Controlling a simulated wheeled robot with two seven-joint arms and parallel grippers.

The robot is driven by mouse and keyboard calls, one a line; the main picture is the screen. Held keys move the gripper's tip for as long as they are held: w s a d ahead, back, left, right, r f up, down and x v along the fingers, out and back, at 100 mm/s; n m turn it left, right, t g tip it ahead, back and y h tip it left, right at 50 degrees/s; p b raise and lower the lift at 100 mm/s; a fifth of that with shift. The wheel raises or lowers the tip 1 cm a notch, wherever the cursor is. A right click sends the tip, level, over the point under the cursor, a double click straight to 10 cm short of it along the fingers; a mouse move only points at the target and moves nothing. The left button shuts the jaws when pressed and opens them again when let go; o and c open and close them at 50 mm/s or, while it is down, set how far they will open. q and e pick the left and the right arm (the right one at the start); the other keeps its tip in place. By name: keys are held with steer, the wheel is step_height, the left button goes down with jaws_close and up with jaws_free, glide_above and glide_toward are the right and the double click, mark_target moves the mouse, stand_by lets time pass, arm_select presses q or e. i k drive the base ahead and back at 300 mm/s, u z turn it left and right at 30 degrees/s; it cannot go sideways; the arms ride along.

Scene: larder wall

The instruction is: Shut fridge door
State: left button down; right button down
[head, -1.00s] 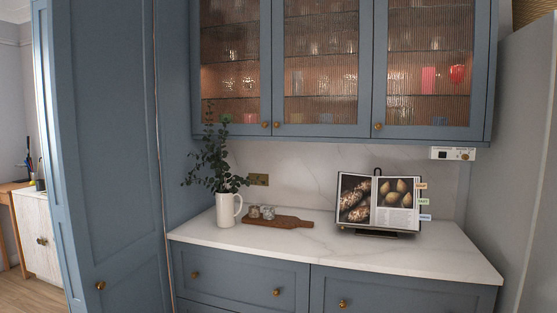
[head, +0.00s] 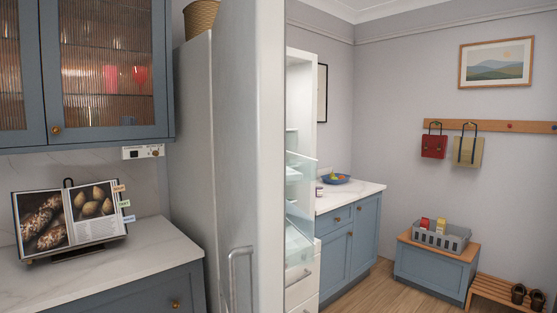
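The fridge door (head: 236,150) stands open in the middle of the head view, swung out towards me. Its pale front edge (head: 270,150) runs from top to bottom of the picture. A metal bar handle (head: 233,282) is on its outer face, low down. To the right of the door edge, the lit white fridge interior (head: 299,100) shows, with glass shelves (head: 299,172) and white drawers (head: 301,282) below. The door hides the rest of the interior. Neither gripper is in view.
A worktop (head: 110,270) with a cookbook on a stand (head: 70,220) is at left. Right of the fridge are a blue cabinet (head: 350,240), a bench (head: 432,264) bearing a grey crate (head: 445,238), and a shoe rack (head: 500,295). Wooden floor (head: 385,290) there is clear.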

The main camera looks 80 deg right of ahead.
mark_target(252, 174)
steer(key=z, duration=2.05)
